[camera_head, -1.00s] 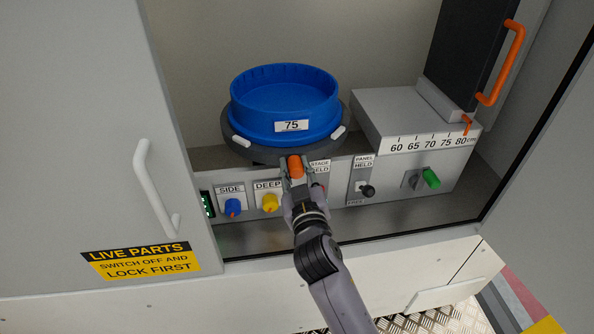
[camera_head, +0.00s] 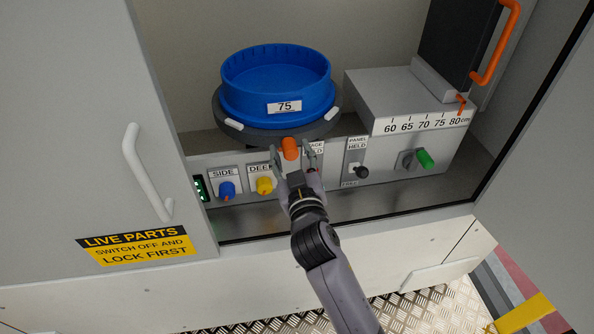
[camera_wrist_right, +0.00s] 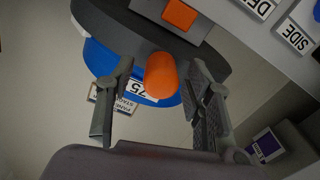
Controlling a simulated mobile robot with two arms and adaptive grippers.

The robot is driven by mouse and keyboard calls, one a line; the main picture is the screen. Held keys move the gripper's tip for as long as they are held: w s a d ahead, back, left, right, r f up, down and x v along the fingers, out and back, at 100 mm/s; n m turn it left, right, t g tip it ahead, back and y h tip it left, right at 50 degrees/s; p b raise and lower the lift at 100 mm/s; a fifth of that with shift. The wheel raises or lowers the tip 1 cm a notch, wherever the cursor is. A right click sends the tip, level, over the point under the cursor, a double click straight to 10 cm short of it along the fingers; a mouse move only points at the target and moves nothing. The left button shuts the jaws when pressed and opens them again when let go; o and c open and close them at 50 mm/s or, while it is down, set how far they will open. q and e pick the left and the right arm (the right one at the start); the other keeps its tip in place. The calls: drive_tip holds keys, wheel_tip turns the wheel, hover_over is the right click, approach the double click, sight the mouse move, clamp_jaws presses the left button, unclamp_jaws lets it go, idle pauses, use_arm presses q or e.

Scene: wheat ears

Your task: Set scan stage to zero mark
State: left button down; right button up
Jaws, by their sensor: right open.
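The scan stage (camera_head: 218,116) is a dark round turntable inside the cabinet, with white pads on its rim and a blue round tray (camera_head: 275,75) labelled 75 on top. An orange knob (camera_head: 290,147) sticks out at its front. My right gripper (camera_head: 293,156) is open, with one finger on each side of the knob. In the right wrist view, the knob (camera_wrist_right: 161,75) sits between the parted fingers, with gaps on both sides. An orange square (camera_wrist_right: 180,14) on a grey plate shows beyond it. A zero mark cannot be made out. My left gripper is not in view.
A front panel carries a blue knob (camera_head: 227,189), a yellow knob (camera_head: 264,185), a black-tipped switch (camera_head: 361,171) and a green handle (camera_head: 425,158). My gripper partly hides the stage label. A grey scale block (camera_head: 385,95) stands right. A cabinet door (camera_head: 75,130) stands left.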

drive_tip(key=s+d, duration=0.2)
drive_tip(key=s, duration=0.8)
drive_tip(key=shift+s, duration=0.3)
wheel_tip(320, 180, down, 23)
drive_tip(key=s+n+g+p, duration=0.1)
drive_tip(key=g, duration=0.4)
drive_tip(key=s+d+f+g+h, duration=0.1)
drive_tip(key=s+d+f+g, duration=0.2)
drive_tip(key=f, duration=0.5)
drive_tip(key=s+d+f+g, duration=0.1)
drive_tip(key=s+d+f, duration=0.3)
drive_tip(key=f, duration=0.5)
drive_tip(key=s+d+f+m+g, duration=0.1)
drive_tip(key=s+d+f, duration=0.4)
drive_tip(key=s, duration=0.5)
drive_tip(key=s+d+f+m+g+h+p, duration=0.1)
drive_tip(key=s+d+f+g, duration=0.3)
drive_tip(key=s+f, duration=0.4)
drive_tip(key=s+d+f+m+g+h+p, duration=0.1)
drive_tip(key=s+d+f, duration=0.5)
drive_tip(key=s, duration=0.7)
drive_tip(key=shift+s+d+f+m+g, duration=0.2)
drive_tip(key=shift+s+d+m+g, duration=0.3)
drive_tip(key=shift+g, duration=0.3)
drive_tip(key=shift+w, duration=0.15)
